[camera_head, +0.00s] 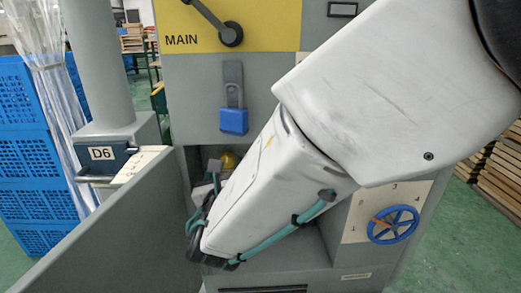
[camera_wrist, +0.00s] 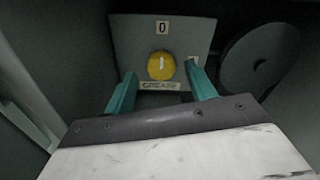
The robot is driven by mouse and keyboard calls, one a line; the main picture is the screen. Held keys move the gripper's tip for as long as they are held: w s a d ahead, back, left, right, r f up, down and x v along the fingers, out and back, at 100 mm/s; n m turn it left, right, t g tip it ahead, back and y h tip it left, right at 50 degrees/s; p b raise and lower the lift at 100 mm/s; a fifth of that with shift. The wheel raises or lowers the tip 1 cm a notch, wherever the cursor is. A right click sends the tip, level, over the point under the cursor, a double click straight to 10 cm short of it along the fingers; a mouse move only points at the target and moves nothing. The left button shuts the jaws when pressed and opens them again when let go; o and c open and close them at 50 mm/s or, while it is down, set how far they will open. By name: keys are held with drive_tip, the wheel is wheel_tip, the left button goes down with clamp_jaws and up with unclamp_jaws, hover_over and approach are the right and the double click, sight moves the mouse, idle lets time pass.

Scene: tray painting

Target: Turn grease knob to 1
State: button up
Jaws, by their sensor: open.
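The round yellow grease knob (camera_wrist: 161,66) is on a grey panel (camera_wrist: 125,38) above a label reading GREASE (camera_wrist: 160,86). Its white mark points up toward the 0 plate (camera_wrist: 162,27). A small pale plate (camera_wrist: 193,61) at the knob's right is partly hidden by a finger and I cannot read it. My gripper (camera_wrist: 159,71) is open, with its teal fingers left and right of the knob in the wrist view; I cannot tell whether they touch it. In the head view the yellow knob (camera_head: 228,160) shows partly behind my arm, inside a recess of the grey cabinet.
A dark round disc (camera_wrist: 258,58) stands right of the panel. Above the recess are a blue padlock (camera_head: 234,121) and the MAIN lever (camera_head: 230,34). A blue handwheel (camera_head: 392,224) is at right, a D6 handle (camera_head: 104,164) at left. A grey wall (camera_head: 110,235) borders the recess's left.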

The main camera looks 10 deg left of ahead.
sight(227, 160)
drive_tip(key=shift+x, duration=1.5)
drive_tip(key=shift+d, duration=0.1)
drive_tip(key=c, duration=1)
drive_tip(key=shift+o, duration=0.2)
